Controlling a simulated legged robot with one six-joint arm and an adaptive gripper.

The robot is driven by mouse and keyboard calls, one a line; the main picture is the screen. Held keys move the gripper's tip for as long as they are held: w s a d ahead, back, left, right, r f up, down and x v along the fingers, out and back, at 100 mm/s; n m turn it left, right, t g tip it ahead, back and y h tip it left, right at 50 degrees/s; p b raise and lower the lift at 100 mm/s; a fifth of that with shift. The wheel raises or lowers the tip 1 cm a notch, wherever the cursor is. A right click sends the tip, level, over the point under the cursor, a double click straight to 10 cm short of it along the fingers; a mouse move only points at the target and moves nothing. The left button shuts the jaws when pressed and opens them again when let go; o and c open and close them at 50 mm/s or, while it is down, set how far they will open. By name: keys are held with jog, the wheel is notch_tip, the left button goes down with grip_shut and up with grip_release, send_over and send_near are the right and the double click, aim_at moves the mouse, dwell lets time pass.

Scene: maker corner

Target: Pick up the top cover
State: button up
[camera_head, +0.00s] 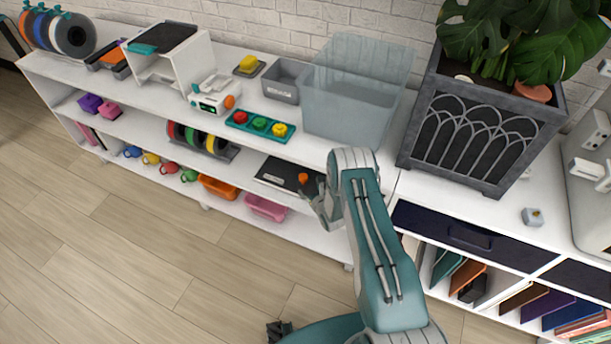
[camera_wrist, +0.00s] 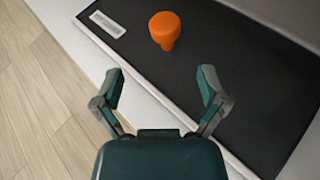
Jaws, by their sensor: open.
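The top cover appears to be a flat black panel with a pale edge (camera_wrist: 225,65), lying on the lower white shelf. An orange knob (camera_wrist: 164,30) stands up from it, and a small grey strip (camera_wrist: 107,23) lies near its corner. In the head view the black panel (camera_head: 278,172) and the orange knob (camera_head: 303,178) show just left of my arm, partly hidden by it. My gripper (camera_wrist: 161,85) is open and empty, its fingers spread over the panel's near edge, short of the knob. In the head view my gripper (camera_head: 316,203) is at the shelf's front.
The upper shelf board (camera_head: 330,158) runs above the panel. A clear bin (camera_head: 355,95) and a teal tray with coloured buttons (camera_head: 260,126) stand on it. A pink bin (camera_head: 266,207) sits below the panel. A planter (camera_head: 470,130) stands right. Floor in front is clear.

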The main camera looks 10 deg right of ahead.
aim_at(305, 180)
jog(key=x, duration=0.3)
jog(key=shift+w+a+f, duration=0.1)
jog(key=shift+d+x, duration=0.2)
jog(key=shift+x, duration=1.25)
jog(key=shift+d+x, duration=0.25)
jog(key=shift+x, duration=1.2)
jog(key=shift+w+r, duration=0.15)
jog(key=shift+r, duration=0.1)
grip_shut()
